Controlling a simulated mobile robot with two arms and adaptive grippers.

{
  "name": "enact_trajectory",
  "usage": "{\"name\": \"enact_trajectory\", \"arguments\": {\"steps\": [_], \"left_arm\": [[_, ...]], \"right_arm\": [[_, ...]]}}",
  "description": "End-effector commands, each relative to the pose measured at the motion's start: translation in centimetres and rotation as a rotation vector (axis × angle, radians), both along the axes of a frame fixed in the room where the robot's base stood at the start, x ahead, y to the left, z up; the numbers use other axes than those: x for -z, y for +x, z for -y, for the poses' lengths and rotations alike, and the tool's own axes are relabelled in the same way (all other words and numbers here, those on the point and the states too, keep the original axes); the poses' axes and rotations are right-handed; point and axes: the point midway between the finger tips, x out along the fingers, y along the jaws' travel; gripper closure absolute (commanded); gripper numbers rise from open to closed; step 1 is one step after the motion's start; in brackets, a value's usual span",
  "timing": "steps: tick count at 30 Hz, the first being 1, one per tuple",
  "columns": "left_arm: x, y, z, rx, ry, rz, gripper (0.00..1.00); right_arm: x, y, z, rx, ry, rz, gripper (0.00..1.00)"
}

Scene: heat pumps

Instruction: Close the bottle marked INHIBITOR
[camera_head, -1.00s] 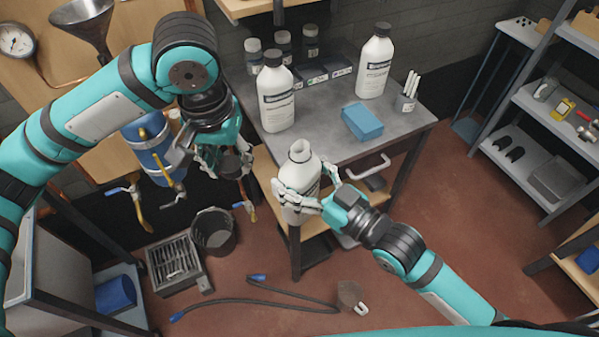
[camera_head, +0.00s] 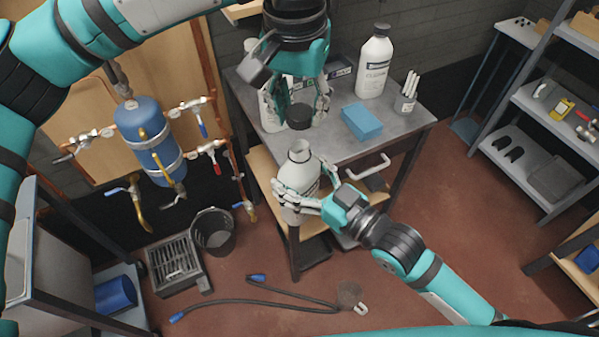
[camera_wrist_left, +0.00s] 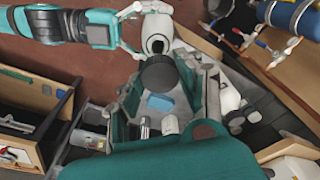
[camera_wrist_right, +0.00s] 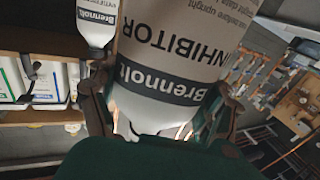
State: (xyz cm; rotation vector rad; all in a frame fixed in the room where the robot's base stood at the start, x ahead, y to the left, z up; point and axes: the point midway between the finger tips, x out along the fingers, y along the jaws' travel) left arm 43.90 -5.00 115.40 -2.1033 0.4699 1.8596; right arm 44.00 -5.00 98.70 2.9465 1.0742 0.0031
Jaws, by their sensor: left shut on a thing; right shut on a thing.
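The INHIBITOR bottle (camera_head: 299,172) is white with an open neck. My right gripper (camera_head: 318,203) is shut on its body and holds it upright, a little tilted, in front of the table. Its INHIBITOR label (camera_wrist_right: 185,50) fills the right wrist view. My left gripper (camera_head: 302,112) is shut on a dark cap (camera_head: 299,117) and holds it just above and apart from the bottle's mouth. In the left wrist view the cap (camera_wrist_left: 159,73) sits between the fingers, with the open bottle mouth (camera_wrist_left: 157,45) beyond it.
The grey table (camera_head: 345,148) bears a CLEANER bottle (camera_head: 375,65), a blue block (camera_head: 362,121) and a pen cup (camera_head: 405,103). Another white bottle (camera_head: 270,110) stands partly hidden behind my left gripper. A blue tank with valves (camera_head: 143,125) is on the left.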

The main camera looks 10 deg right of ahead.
Motion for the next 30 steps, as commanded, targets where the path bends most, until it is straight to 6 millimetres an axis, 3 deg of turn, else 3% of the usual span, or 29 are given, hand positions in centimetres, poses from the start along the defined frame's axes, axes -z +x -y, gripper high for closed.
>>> {"name": "enact_trajectory", "arguments": {"steps": [15,30], "left_arm": [[3.8,0.0,0.0,-0.001,0.0,0.0,0.75],[3.8,-0.1,-0.1,-0.001,-0.003,0.004,0.75]], "right_arm": [[0.0,0.0,0.0,0.0,0.001,0.001,0.78],[0.0,0.0,0.0,0.0,0.001,0.001,0.78]]}}
